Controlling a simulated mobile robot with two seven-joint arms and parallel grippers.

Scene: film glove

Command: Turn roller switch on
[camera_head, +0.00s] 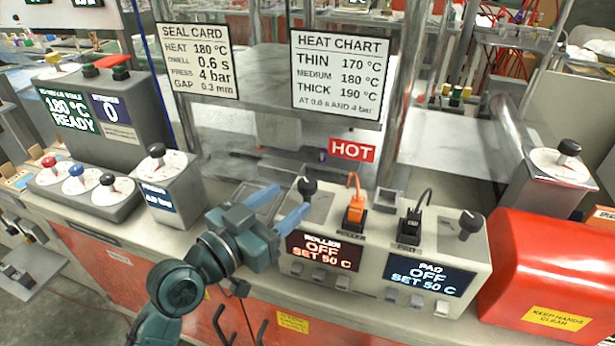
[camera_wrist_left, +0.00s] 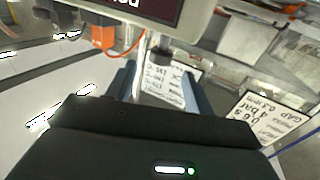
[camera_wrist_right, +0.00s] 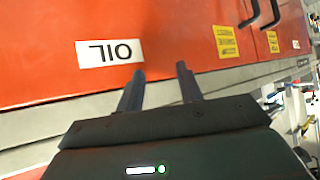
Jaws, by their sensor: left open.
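The roller controller (camera_head: 290,262) is the left half of a pale box on the bench. Its display (camera_head: 326,252) reads "ROLLER OFF SET 50 C". A black lever-like knob, the roller switch (camera_head: 307,188), stands on its top. My left gripper (camera_head: 281,203) is open just left of the knob, fingers pointing toward it. In the left wrist view a dark knob (camera_wrist_left: 160,54) shows ahead of and between the open fingers (camera_wrist_left: 160,82), not gripped. My right gripper (camera_wrist_right: 160,72) is open and empty, facing a red cabinet front with an "OIL" label (camera_wrist_right: 110,52).
The pad controller (camera_head: 430,277) reads OFF, with its own black knob (camera_head: 469,224). An orange plug (camera_head: 355,207) and black plug (camera_head: 411,227) stand between the knobs. A red cover (camera_head: 550,262) is at right, a dial box (camera_head: 165,188) at left. A "HOT" sign (camera_head: 352,150) hangs behind.

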